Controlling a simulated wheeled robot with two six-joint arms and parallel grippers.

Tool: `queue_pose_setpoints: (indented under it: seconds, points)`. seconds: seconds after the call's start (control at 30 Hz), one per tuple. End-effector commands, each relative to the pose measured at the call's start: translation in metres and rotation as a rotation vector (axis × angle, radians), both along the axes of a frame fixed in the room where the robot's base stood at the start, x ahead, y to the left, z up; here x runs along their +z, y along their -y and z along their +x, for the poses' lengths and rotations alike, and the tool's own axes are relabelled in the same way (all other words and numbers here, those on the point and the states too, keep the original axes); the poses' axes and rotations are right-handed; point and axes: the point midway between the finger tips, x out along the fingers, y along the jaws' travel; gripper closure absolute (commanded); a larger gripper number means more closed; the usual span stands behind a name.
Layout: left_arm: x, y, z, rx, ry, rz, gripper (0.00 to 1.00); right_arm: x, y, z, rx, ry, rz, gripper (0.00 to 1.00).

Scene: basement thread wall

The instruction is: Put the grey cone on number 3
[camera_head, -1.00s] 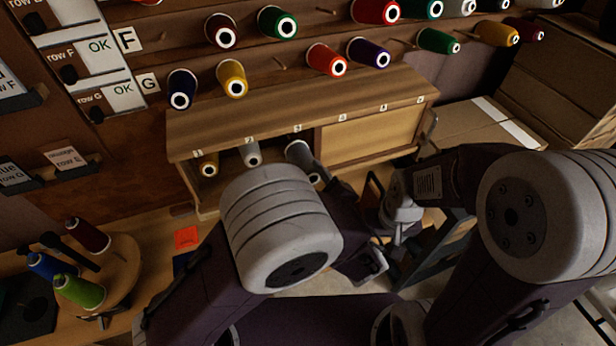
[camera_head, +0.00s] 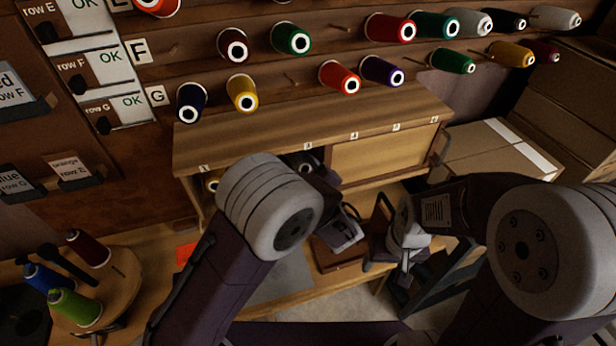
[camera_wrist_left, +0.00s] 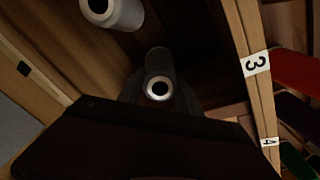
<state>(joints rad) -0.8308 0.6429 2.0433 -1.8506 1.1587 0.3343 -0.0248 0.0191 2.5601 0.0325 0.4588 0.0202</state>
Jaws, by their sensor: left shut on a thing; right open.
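The grey cone (camera_wrist_left: 160,62), dark in the shade with a pale ring at its end, is between the fingers of my left gripper (camera_wrist_left: 158,75). It is in the open cabinet bay beside the number 3 label (camera_wrist_left: 255,63). In the head view the cone's ringed end (camera_head: 305,168) shows below the number 3 label (camera_head: 308,146), partly covered by my left wrist. I cannot tell whether it is seated on a peg. My right gripper (camera_head: 406,250) is open and empty, out in front of the cabinet's right part.
A lighter grey cone (camera_wrist_left: 115,12) is close beside the held cone. A round stand (camera_head: 115,285) with several cones is lower left.

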Motion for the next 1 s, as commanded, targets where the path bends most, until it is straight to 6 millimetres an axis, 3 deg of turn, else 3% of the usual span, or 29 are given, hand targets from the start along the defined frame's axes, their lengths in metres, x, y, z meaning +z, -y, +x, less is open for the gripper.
queue_pose_setpoints:
  seconds: [0.23,1.0]
  points:
    - [-0.001,-0.003,0.008,0.002,0.002,0.0,1.0,-0.005,0.0,0.0,0.0,0.0,0.0,0.33]
    - [-0.006,-0.002,0.007,0.0,0.0,0.0,1.0,-0.015,0.0,0.0,0.0,0.0,0.0,0.33]
